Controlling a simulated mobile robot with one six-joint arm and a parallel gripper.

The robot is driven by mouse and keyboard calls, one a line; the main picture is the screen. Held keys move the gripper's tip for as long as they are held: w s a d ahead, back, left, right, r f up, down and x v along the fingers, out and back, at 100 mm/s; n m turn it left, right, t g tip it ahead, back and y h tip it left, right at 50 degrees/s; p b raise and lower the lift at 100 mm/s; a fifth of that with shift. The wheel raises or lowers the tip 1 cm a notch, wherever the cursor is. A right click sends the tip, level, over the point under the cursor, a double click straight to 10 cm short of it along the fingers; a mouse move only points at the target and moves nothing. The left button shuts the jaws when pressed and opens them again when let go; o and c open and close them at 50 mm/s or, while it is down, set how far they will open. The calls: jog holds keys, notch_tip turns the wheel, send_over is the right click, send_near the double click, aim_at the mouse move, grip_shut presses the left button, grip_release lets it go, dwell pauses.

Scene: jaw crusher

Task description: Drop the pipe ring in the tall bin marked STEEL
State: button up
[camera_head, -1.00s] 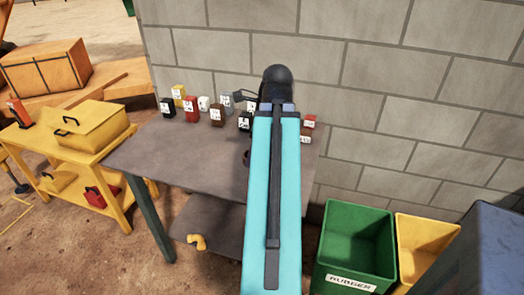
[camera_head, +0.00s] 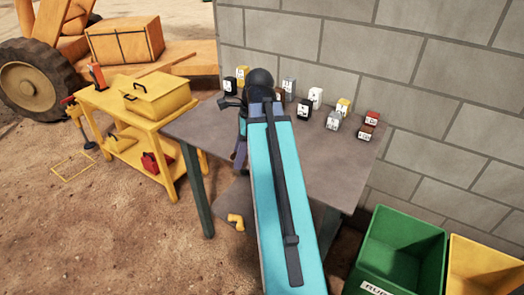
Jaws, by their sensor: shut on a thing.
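My gripper (camera_head: 240,150) hangs below the dark wrist at the end of my teal arm, over the left part of the grey table (camera_head: 330,180). My arm hides most of it, and only a narrow strip shows at the arm's left side. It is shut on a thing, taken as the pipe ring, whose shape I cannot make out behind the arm. No pipe ring shows loose on the table. No bin with a STEEL label is in view.
Several small labelled blocks stand along the table's back, among them a white one (camera_head: 315,97). A green bin (camera_head: 403,235) with a partly cut-off label and a yellow bin (camera_head: 485,270) stand at lower right. A yellow cart (camera_head: 130,120) stands left. A block wall (camera_head: 440,100) closes the back.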

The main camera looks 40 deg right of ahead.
jog(key=w+a+f+n+g+b, duration=0.1)
jog(key=w+a+f+n, duration=0.2)
jog(key=w+a+n, duration=0.2)
jog(key=w+a+f+n+g+b, duration=0.1)
jog(key=w+a+f+n, duration=0.3)
jog(key=a, duration=0.7)
jog(key=w+a+f+n+g+b, duration=0.1)
jog(key=w+a+f+n, duration=0.3)
jog(key=a, duration=0.5)
jog(key=w+n+b, duration=0.1)
jog(key=w+n, duration=0.1)
jog(key=w, duration=0.1)
jog(key=shift+g, duration=0.4)
jog(key=shift+f, duration=0.1)
